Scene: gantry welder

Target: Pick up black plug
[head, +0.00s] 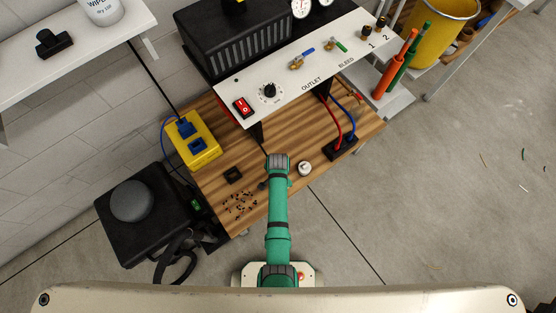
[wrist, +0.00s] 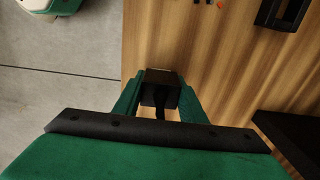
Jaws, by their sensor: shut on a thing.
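The black plug (wrist: 160,76) is a small dark block in the wrist view, between the two green fingers of my gripper (wrist: 160,94). My gripper is shut on it, with a finger against each side. A dark strand runs from the block back toward the palm. The block is over or at the edge of the wooden bench top (wrist: 225,60); whether it touches the wood is unclear. In the head view my green arm reaches over the bench (head: 215,190) and hides most of the gripper and the plug.
A black square frame (head: 233,175) and scattered dark bits (head: 240,203) lie left of my arm. A white round part (head: 304,168) and a black block with red and blue leads (head: 341,149) are at right. A yellow box (head: 193,140) and control panel (head: 290,65) stand behind.

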